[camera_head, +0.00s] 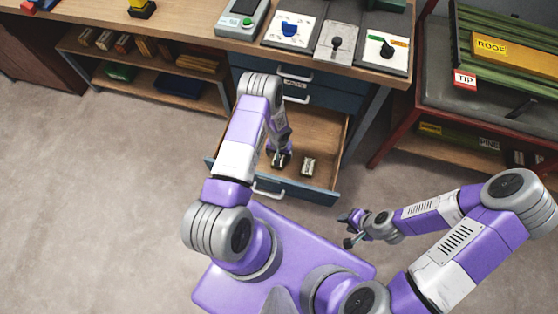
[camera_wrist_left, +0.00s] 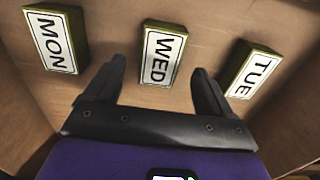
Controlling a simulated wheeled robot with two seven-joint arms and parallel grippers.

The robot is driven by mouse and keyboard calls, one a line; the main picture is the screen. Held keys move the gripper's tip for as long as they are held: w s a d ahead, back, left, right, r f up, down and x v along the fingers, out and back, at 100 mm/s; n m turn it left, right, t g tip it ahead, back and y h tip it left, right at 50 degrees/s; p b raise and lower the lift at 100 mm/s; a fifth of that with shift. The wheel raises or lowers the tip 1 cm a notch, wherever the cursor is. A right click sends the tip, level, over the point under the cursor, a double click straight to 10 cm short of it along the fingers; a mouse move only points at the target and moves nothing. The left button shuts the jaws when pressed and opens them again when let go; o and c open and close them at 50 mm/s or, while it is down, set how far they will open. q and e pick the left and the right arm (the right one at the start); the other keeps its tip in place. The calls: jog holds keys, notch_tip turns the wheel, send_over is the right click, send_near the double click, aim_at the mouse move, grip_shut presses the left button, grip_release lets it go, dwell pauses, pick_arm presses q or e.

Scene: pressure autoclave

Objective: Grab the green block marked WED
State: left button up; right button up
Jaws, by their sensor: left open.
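The green block marked WED (camera_wrist_left: 161,57) lies in an open wooden drawer, between two similar blocks. In the left wrist view my left gripper (camera_wrist_left: 160,85) is open, with one finger to each side of the near end of the WED block. I cannot tell whether the fingers touch it. In the head view my left gripper (camera_head: 279,160) reaches down into the drawer (camera_head: 318,128), and the WED block cannot be made out there. My right gripper (camera_head: 349,229) is outside the drawer, over the floor to its right. Its fingers look apart.
A MON block (camera_wrist_left: 55,40) lies left of the WED block and a TUE block (camera_wrist_left: 252,72) right of it. One block (camera_head: 308,166) shows right of my left gripper in the head view. Drawer walls surround the blocks. A red-framed rack (camera_head: 400,130) stands to the right.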

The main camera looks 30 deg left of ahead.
pick_arm(q)
notch_tip(320, 180, down, 3)
jog(key=shift+s+b, duration=0.1)
jog(key=shift+b, duration=0.25)
jog(key=shift+r, duration=0.1)
jog(key=shift+c, duration=0.3)
jog(key=c, duration=1.1)
